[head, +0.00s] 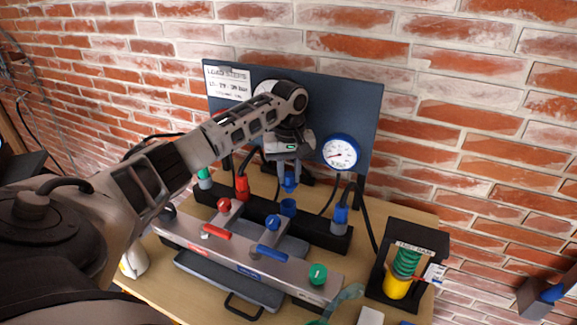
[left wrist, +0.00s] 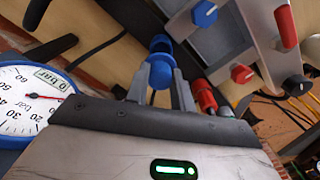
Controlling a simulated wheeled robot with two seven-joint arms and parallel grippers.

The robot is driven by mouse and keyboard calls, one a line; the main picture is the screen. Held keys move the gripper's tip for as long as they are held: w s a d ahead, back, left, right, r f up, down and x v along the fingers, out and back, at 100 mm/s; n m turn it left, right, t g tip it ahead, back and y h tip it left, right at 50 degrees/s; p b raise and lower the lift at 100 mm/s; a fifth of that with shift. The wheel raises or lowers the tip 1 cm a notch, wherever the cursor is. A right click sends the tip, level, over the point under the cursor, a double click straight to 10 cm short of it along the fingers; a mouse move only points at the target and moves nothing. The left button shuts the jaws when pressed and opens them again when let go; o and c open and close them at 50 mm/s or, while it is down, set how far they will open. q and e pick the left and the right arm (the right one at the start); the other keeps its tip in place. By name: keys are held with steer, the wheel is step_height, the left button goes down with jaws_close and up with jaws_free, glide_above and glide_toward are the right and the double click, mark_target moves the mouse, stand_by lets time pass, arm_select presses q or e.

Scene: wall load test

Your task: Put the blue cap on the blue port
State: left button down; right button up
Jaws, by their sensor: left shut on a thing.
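My left gripper (head: 288,170) points down over the middle of the bench and is shut on the blue cap (head: 289,184). The cap sits between the fingertips and also shows in the left wrist view (left wrist: 160,72). The blue port (head: 288,207) stands upright on the black block (head: 262,212), just below the cap in the head view. In the left wrist view the blue port (left wrist: 160,43) shows just beyond the cap; whether they touch is hard to tell. My right gripper is not in view.
Red (head: 242,188) and blue (head: 339,218) hose connectors flank the port. In front is a grey manifold (head: 240,256) with red and blue levers. A dark panel with a gauge (head: 340,152) stands behind.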

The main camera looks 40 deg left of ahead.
mark_target(288, 192)
arm_select(q)
steer(key=shift+a+f, duration=0.25)
steer(key=shift+f, duration=1.45)
steer(key=shift+d+f, duration=0.1)
steer(key=shift+f, duration=0.1)
steer(key=shift+f, duration=0.35)
steer(key=shift+f, duration=0.25)
stand_by(0.6)
steer(key=shift+f, duration=0.5)
steer(key=shift+f, duration=0.2)
stand_by(0.8)
